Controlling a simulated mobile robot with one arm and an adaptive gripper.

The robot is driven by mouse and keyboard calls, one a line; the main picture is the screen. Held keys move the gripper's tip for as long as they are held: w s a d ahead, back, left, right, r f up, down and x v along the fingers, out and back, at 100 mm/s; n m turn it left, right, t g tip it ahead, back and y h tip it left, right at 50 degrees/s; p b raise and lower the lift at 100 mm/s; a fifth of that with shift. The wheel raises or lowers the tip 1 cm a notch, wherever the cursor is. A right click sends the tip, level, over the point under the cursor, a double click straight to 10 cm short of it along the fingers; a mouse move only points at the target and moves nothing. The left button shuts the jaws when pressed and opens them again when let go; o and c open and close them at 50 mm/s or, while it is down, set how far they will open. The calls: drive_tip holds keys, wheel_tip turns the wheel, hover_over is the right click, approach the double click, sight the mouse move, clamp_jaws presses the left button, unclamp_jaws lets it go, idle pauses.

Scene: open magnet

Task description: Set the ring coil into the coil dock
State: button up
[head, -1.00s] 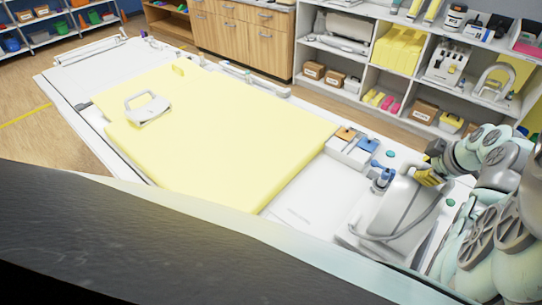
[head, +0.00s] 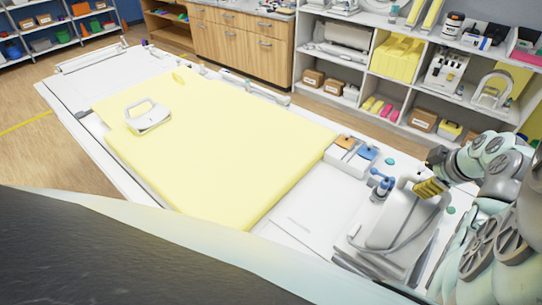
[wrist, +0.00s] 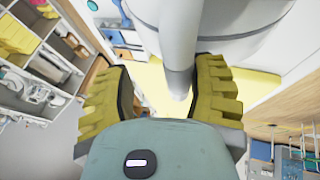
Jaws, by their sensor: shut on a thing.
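A large white rounded device (head: 399,221) with a curved grey tube at its front stands at the near right end of the table. My gripper (head: 425,188) is at its upper right. In the wrist view the yellow ribbed fingers of my gripper (wrist: 165,95) are on either side of a white post (wrist: 180,82) below a large white rounded body (wrist: 185,25). A white piece with a loop (head: 149,117) lies on the yellow mat, well away from my gripper. I cannot tell which piece is the ring coil or the coil dock.
The yellow mat (head: 225,155) covers most of the white table. A white box with orange and blue tops (head: 350,155) stands beside the mat's right corner. Blue fittings (head: 380,182) stand close behind the device. Shelves (head: 345,42) line the back.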

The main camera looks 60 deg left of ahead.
drive_tip(key=v, duration=1.1)
drive_tip(key=shift+s+d+r, duration=0.1)
drive_tip(key=shift+r, duration=0.05)
